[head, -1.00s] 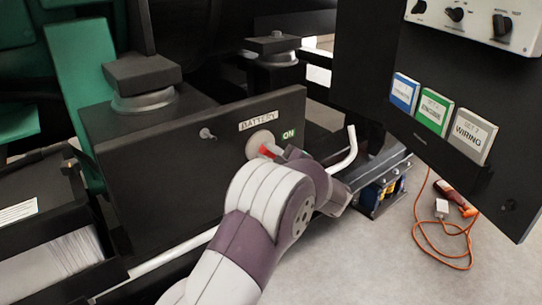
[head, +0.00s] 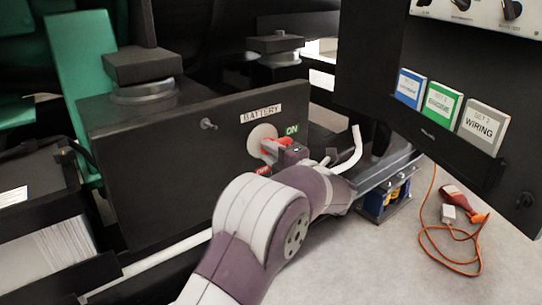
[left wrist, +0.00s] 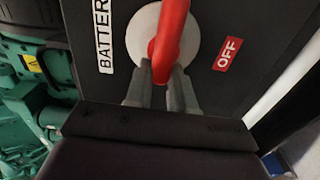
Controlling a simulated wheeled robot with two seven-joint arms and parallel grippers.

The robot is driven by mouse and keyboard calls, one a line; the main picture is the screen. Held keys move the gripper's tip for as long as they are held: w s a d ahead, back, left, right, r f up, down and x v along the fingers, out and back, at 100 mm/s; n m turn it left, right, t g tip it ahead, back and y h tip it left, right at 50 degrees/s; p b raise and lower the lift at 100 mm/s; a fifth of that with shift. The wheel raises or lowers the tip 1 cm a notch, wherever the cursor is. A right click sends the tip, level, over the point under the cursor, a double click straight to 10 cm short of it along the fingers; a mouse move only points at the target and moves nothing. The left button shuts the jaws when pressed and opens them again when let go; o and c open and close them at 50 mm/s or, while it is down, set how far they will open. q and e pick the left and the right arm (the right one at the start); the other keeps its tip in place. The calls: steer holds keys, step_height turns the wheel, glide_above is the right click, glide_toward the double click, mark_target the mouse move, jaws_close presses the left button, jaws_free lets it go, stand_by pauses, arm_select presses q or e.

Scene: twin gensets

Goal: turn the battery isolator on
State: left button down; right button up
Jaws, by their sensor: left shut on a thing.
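The battery isolator is a red handle (head: 270,146) on a pale round disc (head: 261,133), set in a black panel (head: 165,165) marked BATTERY. A green ON label (head: 292,130) sits to the upper right of the disc. In the left wrist view the red handle (left wrist: 170,38) crosses the pale disc (left wrist: 150,40), with a red OFF label (left wrist: 228,54) to its right. My left gripper (head: 284,150) is shut on the handle; its grey fingers (left wrist: 162,88) lie on either side of the handle's lower end. They hide part of the handle. My right gripper is out of view.
A pale bent bar (head: 352,150) rises just right of my left gripper. A dark panel (head: 385,70) with blue, green and grey booklets stands at the right. An orange cable (head: 428,240) lies on the open floor. A small knob (head: 208,124) sticks out left of the isolator.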

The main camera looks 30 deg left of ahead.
arm_select(q)
steer(key=shift+r, duration=0.15)
stand_by(0.3)
steer(key=c, duration=1)
jaws_free()
steer(key=shift+a, duration=0.1)
steer(key=shift+o, duration=0.2)
steer(key=p+v, duration=0.5)
steer(key=v, duration=0.7)
steer(key=shift+d, duration=0.35)
